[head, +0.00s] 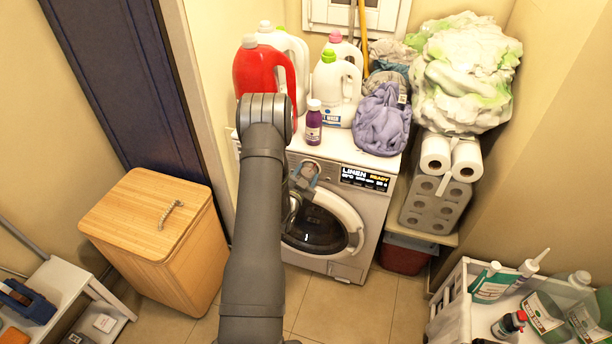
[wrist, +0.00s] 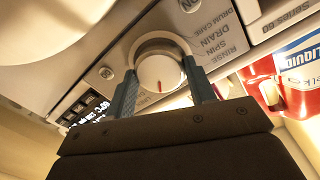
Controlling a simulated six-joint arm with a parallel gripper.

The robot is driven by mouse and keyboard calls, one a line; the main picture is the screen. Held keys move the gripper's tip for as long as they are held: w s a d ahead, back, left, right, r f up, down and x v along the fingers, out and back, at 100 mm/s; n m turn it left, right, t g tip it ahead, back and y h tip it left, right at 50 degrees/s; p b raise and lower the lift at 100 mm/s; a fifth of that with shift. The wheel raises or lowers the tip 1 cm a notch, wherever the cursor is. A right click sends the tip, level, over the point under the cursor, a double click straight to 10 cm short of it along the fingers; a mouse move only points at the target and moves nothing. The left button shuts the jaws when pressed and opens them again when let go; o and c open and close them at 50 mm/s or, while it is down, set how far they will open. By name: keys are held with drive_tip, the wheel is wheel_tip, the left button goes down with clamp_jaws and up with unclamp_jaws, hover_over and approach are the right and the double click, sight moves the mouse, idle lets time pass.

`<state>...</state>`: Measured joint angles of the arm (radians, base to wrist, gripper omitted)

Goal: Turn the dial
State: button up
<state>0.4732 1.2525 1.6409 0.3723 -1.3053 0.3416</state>
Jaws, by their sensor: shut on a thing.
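The white washing machine (head: 372,215) stands against the back wall. Its lit display (head: 365,179) reads "LINEN" and "READY". The dial (wrist: 158,72) is a round white knob with a red mark and a pale ring, centred between my fingers in the wrist view. My gripper (wrist: 163,88) is shut on the dial, one finger on each side. Printed words including "RINSE", "SPIN" and "DRAIN" lie beside the dial. In the head view my gripper (head: 304,177) is at the control panel, left of the display, and covers most of the dial.
A red detergent bottle (head: 262,72), white jugs, a purple bottle (head: 313,123) and purple cloth (head: 381,120) crowd the washer top. A wooden hamper (head: 150,225) stands left. Paper rolls (head: 435,155) are right. A white cart (head: 455,310) is front right. Floor before the washer is clear.

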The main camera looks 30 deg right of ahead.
drive_tip(key=o, duration=1)
drive_tip(key=v, duration=1.7)
drive_tip(key=shift+s+a, duration=0.15)
drive_tip(key=shift+a, duration=0.05)
drive_tip(key=shift+d, duration=0.1)
drive_tip(key=x, duration=1.7)
drive_tip(key=shift+d, duration=0.1)
